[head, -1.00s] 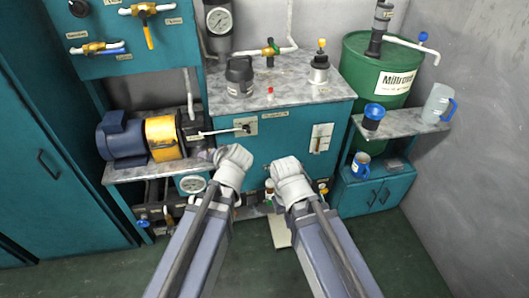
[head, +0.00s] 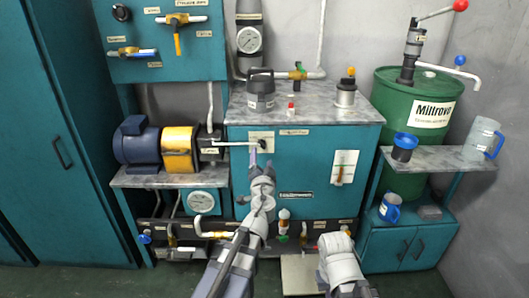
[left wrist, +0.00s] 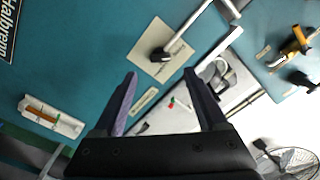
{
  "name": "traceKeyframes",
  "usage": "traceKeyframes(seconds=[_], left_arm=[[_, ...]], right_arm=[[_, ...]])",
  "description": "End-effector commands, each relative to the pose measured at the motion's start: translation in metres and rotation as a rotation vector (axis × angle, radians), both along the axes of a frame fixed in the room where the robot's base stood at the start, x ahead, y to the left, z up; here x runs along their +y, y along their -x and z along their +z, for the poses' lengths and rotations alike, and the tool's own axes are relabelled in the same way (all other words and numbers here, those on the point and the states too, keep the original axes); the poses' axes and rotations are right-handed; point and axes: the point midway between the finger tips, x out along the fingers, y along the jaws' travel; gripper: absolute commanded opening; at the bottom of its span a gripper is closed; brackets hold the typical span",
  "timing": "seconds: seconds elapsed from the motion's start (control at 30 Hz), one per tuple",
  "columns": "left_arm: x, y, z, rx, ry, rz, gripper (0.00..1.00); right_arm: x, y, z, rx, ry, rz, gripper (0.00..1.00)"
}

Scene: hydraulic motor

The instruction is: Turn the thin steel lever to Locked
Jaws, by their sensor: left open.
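The thin steel lever (head: 238,143) sticks out leftward from a dark pivot on a pale plate (head: 262,134) at the top of the teal cabinet front. In the left wrist view the lever (left wrist: 184,31) runs diagonally up and right from its dark pivot. My left gripper (head: 261,163) is just below the pivot and plate in the head view. In the left wrist view it (left wrist: 160,77) is open and empty, with the lever beyond its fingertips. My right gripper (head: 338,262) is low at the right, and its fingers are hidden. The plate's lettering is unreadable.
A blue and yellow motor-pump (head: 158,146) stands on the shelf left of the lever. The cabinet's grey top (head: 312,108) carries a dark container and a bottle. Another plate with a small handle (head: 343,168) is at right. Pipes and valves (head: 206,234) run below.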

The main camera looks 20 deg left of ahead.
Motion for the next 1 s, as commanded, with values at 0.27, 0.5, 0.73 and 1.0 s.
traceKeyframes(seconds=[0.27,0.5,0.73,1.0], left_arm=[[0.008,-0.028,0.0,0.001,0.0,0.002,0.75],[0.018,-0.064,0.0,0.001,0.0,0.002,0.75],[0.021,-0.074,0.0,0.001,0.0,0.002,0.75],[0.021,-0.073,0.0,0.001,0.0,0.002,0.63]], right_arm=[[0.0,0.0,0.0,0.0,0.0,0.0,0.0],[0.0,0.0,0.0,0.0,0.0,0.0,0.0],[0.0,0.0,0.0,0.0,0.0,0.0,0.0],[0.0,0.0,0.0,0.0,0.0,0.0,0.0]])
